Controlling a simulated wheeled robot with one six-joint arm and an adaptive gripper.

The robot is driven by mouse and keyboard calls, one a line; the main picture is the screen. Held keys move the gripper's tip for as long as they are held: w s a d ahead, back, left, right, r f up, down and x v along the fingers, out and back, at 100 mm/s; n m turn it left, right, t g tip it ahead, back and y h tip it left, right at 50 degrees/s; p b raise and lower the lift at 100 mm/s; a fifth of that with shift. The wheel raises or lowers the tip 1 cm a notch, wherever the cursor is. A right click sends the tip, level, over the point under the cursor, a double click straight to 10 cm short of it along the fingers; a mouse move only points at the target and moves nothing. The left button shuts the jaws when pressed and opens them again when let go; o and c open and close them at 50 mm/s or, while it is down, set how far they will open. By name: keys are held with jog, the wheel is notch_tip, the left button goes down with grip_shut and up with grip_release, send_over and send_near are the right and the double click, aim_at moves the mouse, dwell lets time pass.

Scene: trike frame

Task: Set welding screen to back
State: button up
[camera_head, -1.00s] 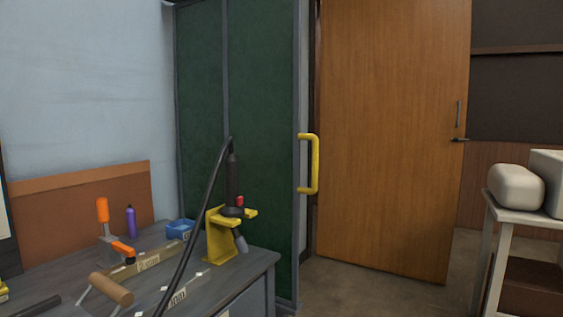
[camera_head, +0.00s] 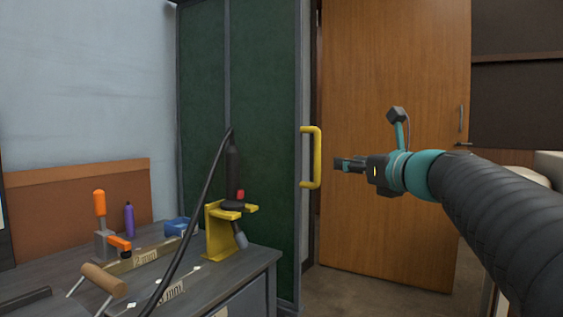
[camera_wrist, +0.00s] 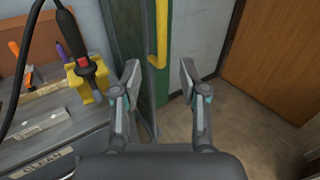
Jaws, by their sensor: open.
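The welding screen (camera_head: 262,110) has dark green panels in a grey frame and stands upright behind the bench. Its yellow handle (camera_head: 316,157) is on the right edge post. My gripper (camera_head: 342,163) is just right of the handle in the head view, apart from it in the picture, and points left towards it. In the wrist view my gripper (camera_wrist: 157,82) is open and empty. The handle (camera_wrist: 158,35) appears there beyond and between the two fingers, with the screen's green edge (camera_wrist: 128,30) to its left.
A grey bench (camera_head: 255,268) at left holds a yellow torch holder (camera_head: 219,236) with a black torch and cable, clamps and a purple bottle (camera_head: 129,220). A wooden door (camera_head: 390,75) stands behind my arm. Bare floor (camera_head: 365,295) lies right of the screen.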

aim_at(319, 156)
jog(key=x, duration=1.3)
jog(key=shift+w+a+r+p, duration=0.1)
jog(key=shift+w+r+p, duration=0.2)
jog(key=shift+w, duration=0.1)
jog(key=shift+c, duration=0.2)
grip_shut()
